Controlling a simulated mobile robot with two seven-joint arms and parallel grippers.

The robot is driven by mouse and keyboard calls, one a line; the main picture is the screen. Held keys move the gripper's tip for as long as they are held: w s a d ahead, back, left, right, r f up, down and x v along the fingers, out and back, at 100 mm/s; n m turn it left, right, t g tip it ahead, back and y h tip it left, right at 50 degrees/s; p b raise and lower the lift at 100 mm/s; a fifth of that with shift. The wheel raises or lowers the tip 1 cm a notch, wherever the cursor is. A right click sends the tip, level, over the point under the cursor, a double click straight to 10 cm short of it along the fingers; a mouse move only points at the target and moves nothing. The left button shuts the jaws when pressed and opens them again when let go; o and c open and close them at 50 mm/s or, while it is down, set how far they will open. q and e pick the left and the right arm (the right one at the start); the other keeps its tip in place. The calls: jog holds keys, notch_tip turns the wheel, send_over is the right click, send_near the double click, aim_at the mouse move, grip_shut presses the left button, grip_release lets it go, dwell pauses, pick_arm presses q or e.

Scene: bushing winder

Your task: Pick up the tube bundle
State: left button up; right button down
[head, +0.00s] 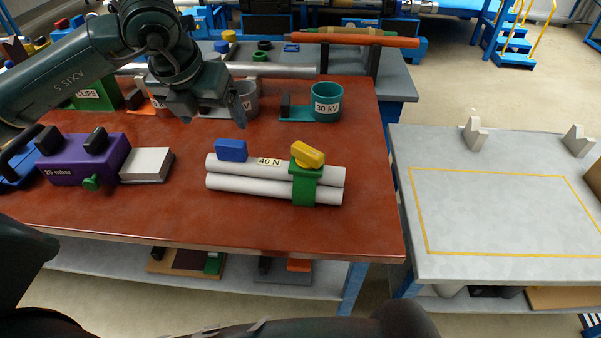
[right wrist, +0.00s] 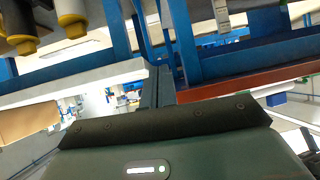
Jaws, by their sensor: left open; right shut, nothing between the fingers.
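The tube bundle (head: 240,184) lies on the red-brown tabletop in the head view. It is two pale tubes side by side with a "40 N" label, a blue block (head: 231,150) at its left end and a green clamp (head: 304,185) with a yellow knob (head: 308,153) near its right end. My left gripper (head: 213,120) is open and empty, above the table and behind the bundle's left end in the picture, apart from it. My right gripper (right wrist: 160,85) shows in the right wrist view, shut and empty, low beside blue framework.
A purple "20 mbar" box (head: 85,163) and a pale block (head: 147,164) stand left of the bundle. A teal "30 kV" cup (head: 327,102) stands behind it. At right, a grey table (head: 500,268) has a bare yellow-outlined area and two pale brackets.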

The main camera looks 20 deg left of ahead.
pick_arm(q)
send_over(230, 142)
jog(key=s, duration=0.3)
notch_tip(230, 142, down, 6)
jog(key=shift+w+r+p, duration=0.1)
jog(key=shift+p, duration=0.3)
jog(key=shift+p+x, duration=0.8)
jog(key=shift+x, duration=2.4)
jog(key=shift+w, duration=0.15)
jog(key=shift+r, duration=0.15)
jog(key=c, duration=1.7)
